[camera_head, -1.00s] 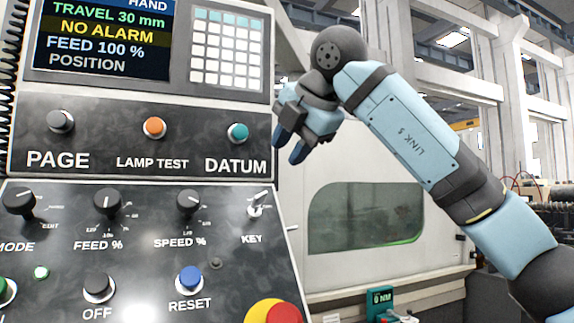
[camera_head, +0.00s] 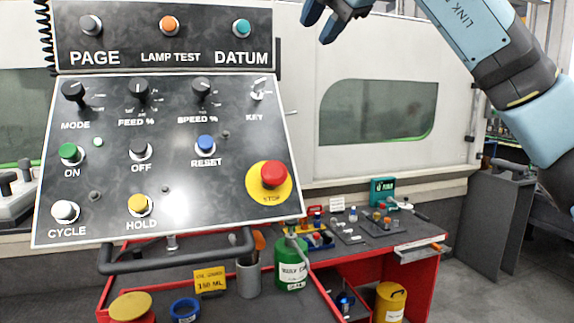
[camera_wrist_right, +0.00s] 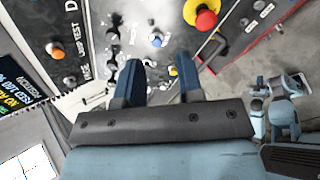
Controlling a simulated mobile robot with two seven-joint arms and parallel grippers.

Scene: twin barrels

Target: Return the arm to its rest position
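My right arm, light blue and dark grey, comes in from the right in the head view. Its gripper (camera_head: 326,20) is at the top edge, partly cut off, right of the control panel (camera_head: 120,190) and in front of the white machine. In the right wrist view the two dark blue fingers of the gripper (camera_wrist_right: 160,72) stand apart with nothing between them. The panel lies beyond the fingertips there and I see no contact. My left gripper does not show clearly in any view.
The panel carries knobs, buttons and a red stop button (camera_head: 273,175). A red cart (camera_head: 428,268) below it holds a green can (camera_head: 291,268), a yellow container (camera_head: 390,302) and small tools. The white machine (camera_head: 300,70) stands behind. Open floor (camera_head: 480,285) lies at the right.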

